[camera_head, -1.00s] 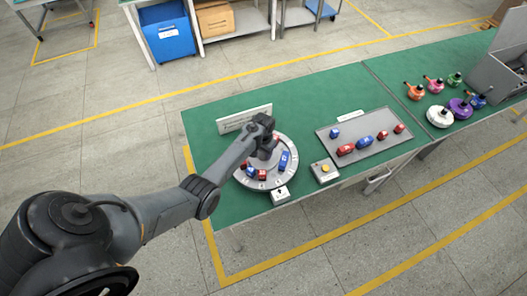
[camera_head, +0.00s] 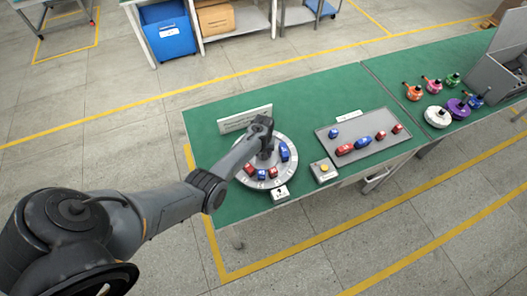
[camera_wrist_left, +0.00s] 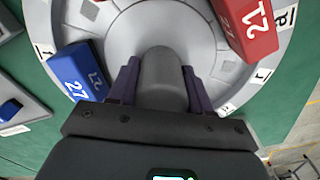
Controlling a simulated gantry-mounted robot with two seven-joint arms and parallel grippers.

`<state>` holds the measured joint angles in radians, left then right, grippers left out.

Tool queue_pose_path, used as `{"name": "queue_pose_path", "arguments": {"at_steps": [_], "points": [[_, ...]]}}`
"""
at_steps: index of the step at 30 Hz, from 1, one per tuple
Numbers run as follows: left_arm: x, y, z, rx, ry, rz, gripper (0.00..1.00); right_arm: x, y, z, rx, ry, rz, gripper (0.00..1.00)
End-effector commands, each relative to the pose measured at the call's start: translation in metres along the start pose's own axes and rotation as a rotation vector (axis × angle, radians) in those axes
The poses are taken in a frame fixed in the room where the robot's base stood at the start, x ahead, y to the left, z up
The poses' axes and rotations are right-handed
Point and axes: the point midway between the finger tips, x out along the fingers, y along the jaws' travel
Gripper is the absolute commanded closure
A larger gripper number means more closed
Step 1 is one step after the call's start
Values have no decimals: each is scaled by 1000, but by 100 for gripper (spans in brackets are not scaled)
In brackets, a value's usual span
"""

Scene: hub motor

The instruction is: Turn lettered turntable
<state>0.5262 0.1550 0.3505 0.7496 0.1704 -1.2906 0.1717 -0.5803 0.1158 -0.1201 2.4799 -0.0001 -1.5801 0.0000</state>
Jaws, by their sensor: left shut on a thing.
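The round grey turntable (camera_head: 290,174) sits on the green table, with red and blue blocks around its ring. In the left wrist view its grey centre knob (camera_wrist_left: 163,75) stands between the two fingers of my left gripper (camera_wrist_left: 163,90), which is shut on it. In the head view the left gripper (camera_head: 266,150) is over the turntable's middle and partly hides it. A blue block marked 27 (camera_wrist_left: 75,72) lies left of the knob and a red block marked 21 (camera_wrist_left: 245,28) lies at upper right. White letter tags line the rim (camera_wrist_left: 285,18). My right gripper is not in view.
A grey tray (camera_head: 375,155) with several red and blue blocks lies to the right. A box with a yellow button (camera_head: 324,170) is between them. A white sign (camera_head: 244,119) stands behind the turntable.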

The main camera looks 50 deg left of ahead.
Motion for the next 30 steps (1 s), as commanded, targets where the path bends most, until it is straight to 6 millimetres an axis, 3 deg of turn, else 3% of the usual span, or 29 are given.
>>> {"name": "queue_pose_path", "arguments": {"at_steps": [30], "points": [[1, -1, 0, -508, 2, 0, 100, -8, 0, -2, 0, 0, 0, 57]]}}
